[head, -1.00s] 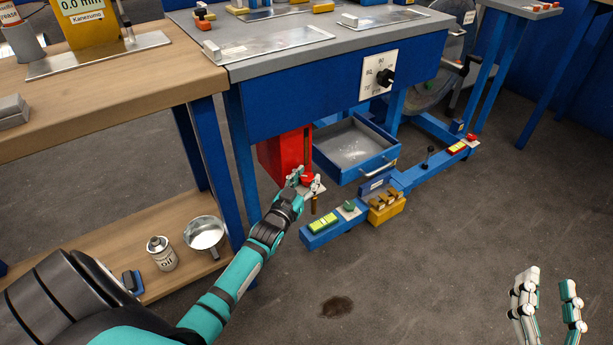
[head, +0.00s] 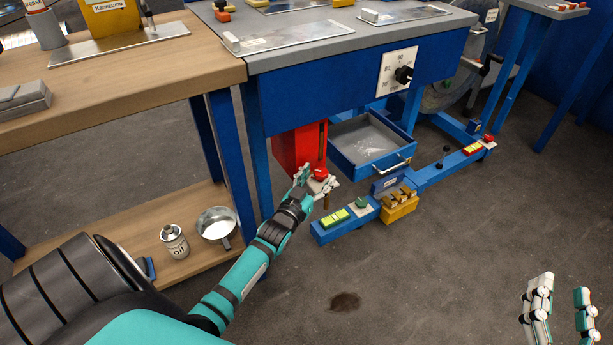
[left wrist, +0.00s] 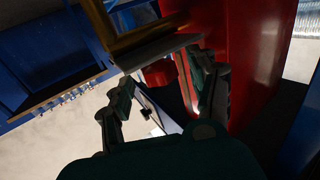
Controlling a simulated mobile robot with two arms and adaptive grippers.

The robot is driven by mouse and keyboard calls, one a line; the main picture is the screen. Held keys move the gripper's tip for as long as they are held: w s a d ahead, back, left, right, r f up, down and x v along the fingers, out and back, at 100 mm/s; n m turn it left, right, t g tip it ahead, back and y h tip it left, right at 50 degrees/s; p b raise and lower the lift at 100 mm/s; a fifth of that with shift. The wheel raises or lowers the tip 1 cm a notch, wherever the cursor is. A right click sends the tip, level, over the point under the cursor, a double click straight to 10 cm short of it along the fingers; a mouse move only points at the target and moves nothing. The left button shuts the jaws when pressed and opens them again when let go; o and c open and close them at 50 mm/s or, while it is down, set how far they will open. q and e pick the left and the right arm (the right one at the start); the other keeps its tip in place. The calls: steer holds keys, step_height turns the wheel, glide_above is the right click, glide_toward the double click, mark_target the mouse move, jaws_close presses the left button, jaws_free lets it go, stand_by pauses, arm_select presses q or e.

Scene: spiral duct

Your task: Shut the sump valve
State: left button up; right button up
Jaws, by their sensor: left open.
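A red knob (head: 320,174) shows low in front of a red box (head: 297,148) under the blue machine; a short brass-coloured stub (head: 326,200) hangs below it. No label shows which part is the sump valve. My left gripper (head: 309,182) is open, right at the red knob and partly covering it. In the left wrist view, a red rounded part (left wrist: 160,73) lies between and beyond the two fingers; I cannot tell whether they touch it. The red box (left wrist: 238,60) stands close on the right. My right gripper (head: 562,308) is open and empty at the lower right.
A blue drawer (head: 370,145) stands open right of the red box. An oil can (head: 174,241) and pan (head: 216,226) sit on the wooden shelf. A dark stain (head: 345,302) marks the floor.

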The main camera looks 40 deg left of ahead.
arm_select(q)
steer(key=s+d, duration=0.1)
steer(key=s, duration=0.9)
steer(key=shift+d, duration=0.25)
steer(key=shift+w, duration=0.1)
